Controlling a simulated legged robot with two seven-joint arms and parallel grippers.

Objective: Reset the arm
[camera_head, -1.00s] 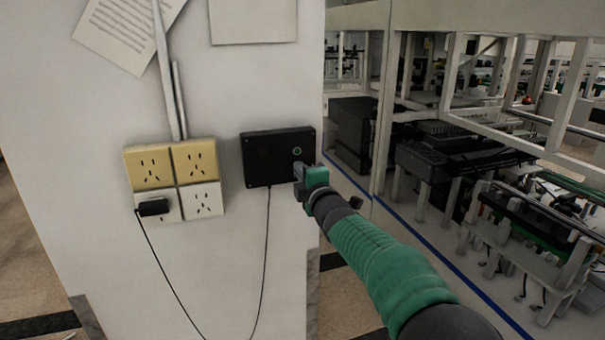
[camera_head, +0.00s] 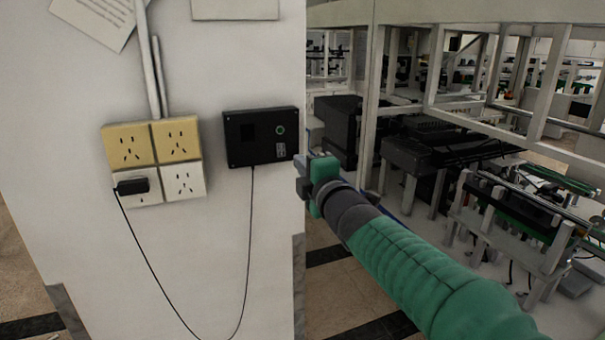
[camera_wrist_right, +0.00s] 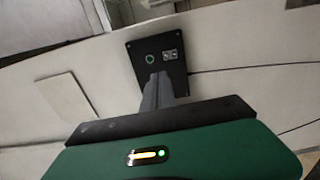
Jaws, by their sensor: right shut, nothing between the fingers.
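My right arm, green and dark grey, reaches in from the lower right in the head view. Its gripper (camera_head: 303,178) is shut and empty, beside the lower right corner of a black box (camera_head: 258,152) on the white pillar. The black box has a green ring mark and a small panel on its face. In the right wrist view the shut grey fingers (camera_wrist_right: 155,88) point at the black box (camera_wrist_right: 148,70) and overlap its lower part; the exact gap is hard to tell. My left gripper is not in view.
Yellow and white sockets (camera_head: 154,160) sit on the pillar (camera_head: 215,235), with a black plug (camera_head: 132,187) in one. A thin cable hangs between plug and box. Papers and conduit are above. A white frame (camera_head: 369,95) with machines stands at the right.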

